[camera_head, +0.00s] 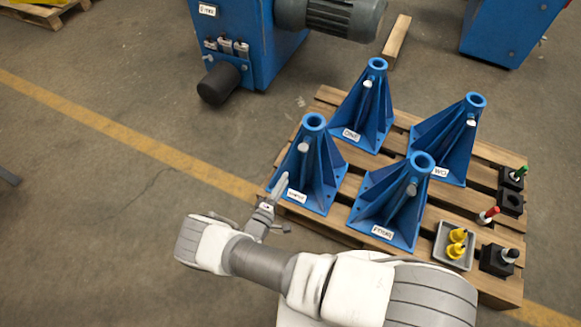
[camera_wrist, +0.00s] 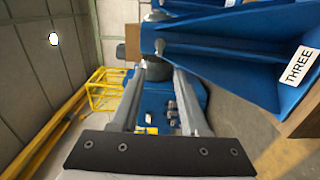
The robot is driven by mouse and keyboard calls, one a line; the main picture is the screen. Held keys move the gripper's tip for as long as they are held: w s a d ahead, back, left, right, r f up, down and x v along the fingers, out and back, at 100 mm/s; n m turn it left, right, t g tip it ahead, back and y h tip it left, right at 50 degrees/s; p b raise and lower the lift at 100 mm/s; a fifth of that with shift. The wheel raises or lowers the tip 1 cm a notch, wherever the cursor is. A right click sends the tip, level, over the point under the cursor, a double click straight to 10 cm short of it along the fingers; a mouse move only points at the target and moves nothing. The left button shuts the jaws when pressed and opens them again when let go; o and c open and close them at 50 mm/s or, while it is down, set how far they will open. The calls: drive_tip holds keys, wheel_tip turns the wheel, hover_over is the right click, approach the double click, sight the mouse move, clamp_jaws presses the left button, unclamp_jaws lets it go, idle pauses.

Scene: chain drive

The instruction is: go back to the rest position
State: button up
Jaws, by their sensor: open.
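My gripper (camera_head: 272,205) is beside the front left blue stand (camera_head: 314,170), at its left side in the head view. In the wrist view its two fingers (camera_wrist: 160,78) are spread apart, with no object clearly held between them. The stand labelled THREE (camera_wrist: 225,55) fills the upper right of the wrist view, close to the right finger. I cannot tell whether they touch. My arm reaches across the bottom of the head view.
Three more blue stands (camera_head: 422,195) (camera_head: 375,100) (camera_head: 455,140) share the wooden pallet (camera_head: 330,93). At its right are a grey tray (camera_head: 440,246) with yellow parts and black blocks (camera_head: 494,262). A blue machine (camera_head: 262,45) stands behind.

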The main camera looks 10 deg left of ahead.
drive_tip(key=shift+v, duration=1.1)
drive_tip(key=shift+w, duration=0.1)
drive_tip(key=w+d+r+m+g+h, duration=0.1)
drive_tip(key=d+r+m+g, duration=0.35)
drive_tip(key=r, duration=0.65)
drive_tip(key=w+d+r+m+g+h, duration=0.1)
drive_tip(key=d+r+m+g, duration=0.4)
drive_tip(key=r, duration=0.6)
drive_tip(key=w+d+r+m+g+h, duration=0.1)
drive_tip(key=d+r+m+g, duration=0.15)
drive_tip(key=r+g, duration=0.6)
drive_tip(key=s+d+r+m+t+y, duration=0.1)
drive_tip(key=s+d+r+t+y, duration=0.3)
drive_tip(key=s+r, duration=0.7)
drive_tip(key=s+d+r+m+t+y, duration=0.1)
drive_tip(key=s+d+r+t+y, duration=0.35)
drive_tip(key=s+r, duration=0.65)
wheel_tip(320, 180, up, 15)
drive_tip(key=w+d+g+p, duration=0.1)
drive_tip(key=w+g+p, duration=0.1)
drive_tip(key=p, duration=1.1)
drive_tip(key=shift+w+d+y+p, duration=0.25)
drive_tip(key=shift+d+y+p, duration=0.1)
drive_tip(key=shift+d, duration=0.05)
